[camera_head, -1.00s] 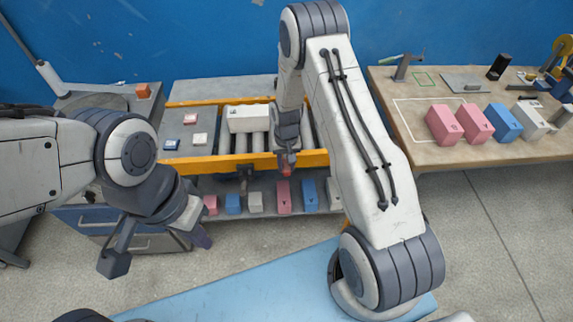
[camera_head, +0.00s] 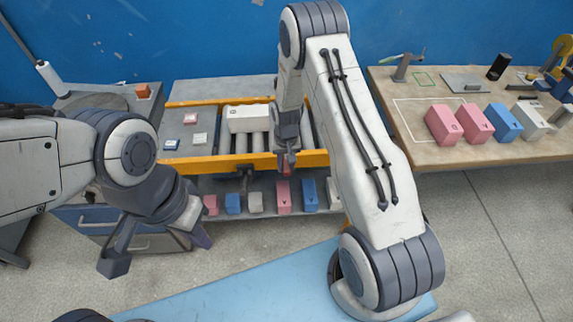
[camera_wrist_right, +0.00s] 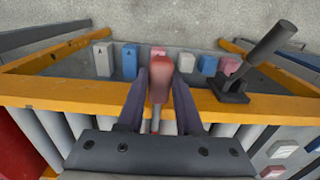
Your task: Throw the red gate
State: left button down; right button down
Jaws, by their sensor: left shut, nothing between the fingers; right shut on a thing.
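The red gate handle (camera_wrist_right: 159,82) stands on a thin metal rod at the yellow rail (camera_wrist_right: 60,92) in the right wrist view. My right gripper (camera_wrist_right: 159,100) is shut on the red handle, with one dark finger on each side of it. In the head view my right gripper (camera_head: 287,160) is at the front yellow rail of the roller conveyor, and a bit of red shows at its tips. The rod's lower end is partly hidden. My left gripper (camera_head: 202,236) is shut and empty, in front of the conveyor and above the floor.
A black lever (camera_wrist_right: 255,65) stands on the rail beside the red handle. A pale block (camera_head: 248,119) rests on the rollers. Several coloured blocks (camera_head: 283,195) line the lower shelf. The wooden table (camera_head: 430,152) at right holds more blocks.

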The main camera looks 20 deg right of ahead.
notch_tip(320, 180, down, 6)
jog(key=b, duration=0.4)
jog(key=shift+r, duration=0.2)
jog(key=shift+s+r, duration=0.1)
jog(key=c, duration=0.6)
grip_release()
jog(key=shift+o, duration=0.2)
notch_tip(320, 180, up, 9)
jog(key=shift+r+b, duration=0.15)
jog(key=shift+b, duration=0.65)
jog(key=shift+r, duration=0.55)
